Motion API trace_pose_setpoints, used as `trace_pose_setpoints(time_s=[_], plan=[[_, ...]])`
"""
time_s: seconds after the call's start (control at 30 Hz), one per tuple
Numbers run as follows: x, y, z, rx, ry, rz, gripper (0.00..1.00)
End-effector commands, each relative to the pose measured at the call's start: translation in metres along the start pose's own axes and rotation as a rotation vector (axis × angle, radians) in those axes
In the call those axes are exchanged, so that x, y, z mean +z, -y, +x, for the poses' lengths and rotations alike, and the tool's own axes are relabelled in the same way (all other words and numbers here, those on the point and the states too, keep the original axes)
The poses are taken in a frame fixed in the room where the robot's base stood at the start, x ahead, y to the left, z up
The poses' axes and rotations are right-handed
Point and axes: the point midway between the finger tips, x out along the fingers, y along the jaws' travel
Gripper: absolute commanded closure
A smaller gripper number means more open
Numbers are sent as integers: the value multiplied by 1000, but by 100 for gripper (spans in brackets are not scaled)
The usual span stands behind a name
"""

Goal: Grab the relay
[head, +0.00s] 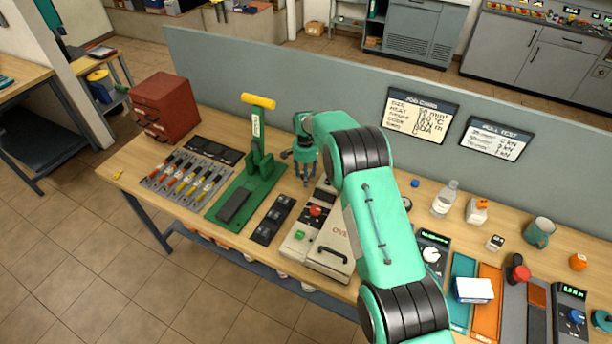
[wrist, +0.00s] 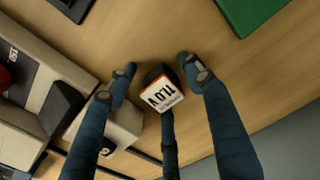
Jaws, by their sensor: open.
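A small dark block with a white lettered label and an orange edge (wrist: 163,97) shows in the wrist view. It may be the relay, but its label is not clearly readable. My gripper (wrist: 157,70) is open, with two blue fingers to either side of the block and a third finger below it in the picture. I see gaps at both sides and cannot tell how far below the fingertips the block is. In the head view my gripper (head: 307,180) points down over the bench, behind the cream machine, and the block is not made out there.
A green lever press (head: 259,165) stands left of my gripper, and a cream machine with a red button (head: 333,262) lies close in front. A grey partition (head: 280,85) runs behind. Right of my arm stand a bottle (head: 444,200), a small white-and-dark block (head: 495,242) and a mug (head: 538,232).

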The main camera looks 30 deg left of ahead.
Motion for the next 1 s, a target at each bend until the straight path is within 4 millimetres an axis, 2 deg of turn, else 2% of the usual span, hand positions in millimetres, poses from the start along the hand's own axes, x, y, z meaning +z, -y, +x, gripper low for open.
trace_pose_setpoints(time_s=[0.43, 0.7, 1.0], plan=[[0, 0, 0, 0, 0, 0, 49], [0, 0, 0, 0, 0, 0, 100], [0, 0, -1, 0, 0, 0, 100]])
